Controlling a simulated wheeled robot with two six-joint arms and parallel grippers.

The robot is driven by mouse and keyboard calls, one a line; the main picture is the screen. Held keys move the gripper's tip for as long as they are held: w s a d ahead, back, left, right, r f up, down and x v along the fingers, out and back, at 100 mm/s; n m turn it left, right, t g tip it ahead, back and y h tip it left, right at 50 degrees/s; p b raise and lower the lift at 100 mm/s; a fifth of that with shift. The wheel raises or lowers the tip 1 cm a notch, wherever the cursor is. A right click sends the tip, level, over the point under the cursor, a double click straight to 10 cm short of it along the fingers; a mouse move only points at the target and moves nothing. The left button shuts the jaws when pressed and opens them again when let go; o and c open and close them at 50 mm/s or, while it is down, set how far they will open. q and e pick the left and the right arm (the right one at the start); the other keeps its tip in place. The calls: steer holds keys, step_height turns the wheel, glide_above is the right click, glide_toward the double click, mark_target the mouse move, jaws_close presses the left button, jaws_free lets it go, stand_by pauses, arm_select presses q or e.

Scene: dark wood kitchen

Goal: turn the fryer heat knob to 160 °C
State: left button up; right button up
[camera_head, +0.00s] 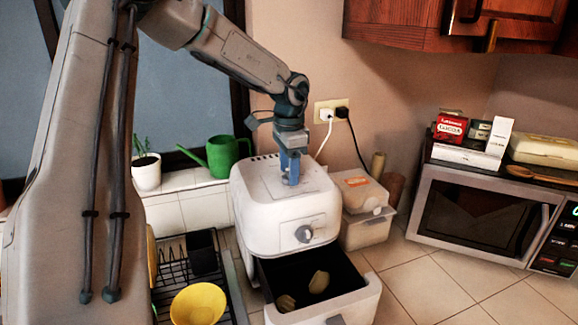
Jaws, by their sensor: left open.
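The white air fryer (270,200) stands on the tiled counter under my left arm. My left gripper (291,180) is open and points down at the fryer's top, above and behind the knob. I cannot tell whether its fingertips touch the lid. My right gripper does not show.
A microwave (480,215) with boxes on top stands at the right. Plastic containers (362,210) sit beside the fryer. A dish rack (175,290) with a yellow bowl (198,304) is at the left. A green watering can (222,155) is behind. Counter tiles at the lower right are clear.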

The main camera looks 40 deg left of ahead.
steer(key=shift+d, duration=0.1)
arm_select(q)
steer(key=c, duration=1)
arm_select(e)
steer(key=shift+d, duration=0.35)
